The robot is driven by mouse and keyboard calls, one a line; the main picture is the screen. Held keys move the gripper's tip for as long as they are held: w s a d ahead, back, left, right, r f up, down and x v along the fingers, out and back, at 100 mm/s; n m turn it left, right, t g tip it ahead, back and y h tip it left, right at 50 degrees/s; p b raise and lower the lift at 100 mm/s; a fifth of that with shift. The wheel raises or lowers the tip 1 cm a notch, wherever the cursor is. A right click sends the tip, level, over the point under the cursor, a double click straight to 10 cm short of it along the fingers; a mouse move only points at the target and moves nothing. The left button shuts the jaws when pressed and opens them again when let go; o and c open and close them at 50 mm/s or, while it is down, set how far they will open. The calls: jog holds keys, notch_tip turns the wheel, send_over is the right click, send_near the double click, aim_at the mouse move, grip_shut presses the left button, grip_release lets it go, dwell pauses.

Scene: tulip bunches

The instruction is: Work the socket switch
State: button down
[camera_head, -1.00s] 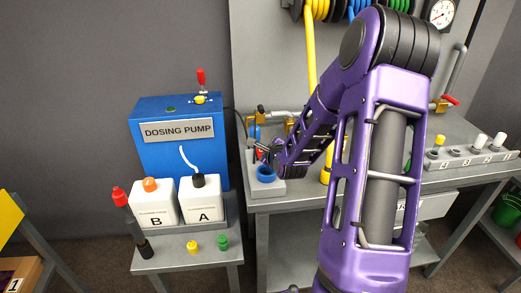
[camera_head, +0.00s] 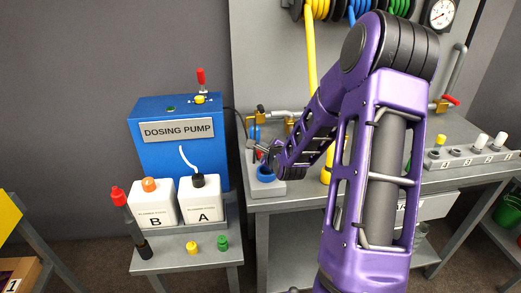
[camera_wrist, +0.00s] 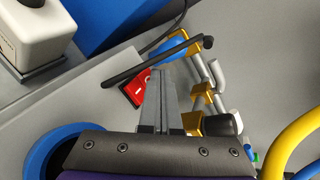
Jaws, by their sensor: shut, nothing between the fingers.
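The socket switch (camera_wrist: 136,91) is a red rocker with a white mark in the wrist view. It sits at the grey socket block, beside a black cable, and is partly hidden by my fingers. My gripper (camera_wrist: 170,72) is shut and empty, its fingers just right of and over the switch's edge. I cannot tell whether they touch. In the head view my gripper (camera_head: 256,151) is above the grey block (camera_head: 266,189) with the blue round socket (camera_head: 265,176). The blue socket ring (camera_wrist: 38,160) shows at lower left in the wrist view.
Brass-and-grey pipe fittings (camera_wrist: 207,85) and a blue handle (camera_wrist: 172,48) lie close beyond my fingers. A yellow hose (camera_wrist: 290,150) curves at right. The blue dosing pump (camera_head: 178,162) and white bottles A (camera_head: 201,202) and B (camera_head: 154,205) stand left of the bench.

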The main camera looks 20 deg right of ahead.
jog(key=shift+f, duration=0.25)
jog(key=shift+r, duration=0.1)
jog(key=shift+s+r+p, duration=0.3)
jog(key=shift+r+p, duration=0.3)
jog(key=shift+r, duration=0.15)
jog(key=shift+a+r, duration=0.1)
jog(key=r+p, duration=0.1)
jog(key=r, duration=0.1)
jog(key=s+r+p, duration=0.1)
jog(key=p, duration=0.1)
jog(key=shift+s+a+r, duration=0.15)
jog(key=shift+r, duration=0.2)
jog(key=shift+s+a+r+p, duration=0.1)
jog(key=shift+s+r+p, duration=0.15)
jog(key=shift+r+p, duration=0.2)
jog(key=shift+f, duration=0.1)
jog(key=shift+w, duration=0.1)
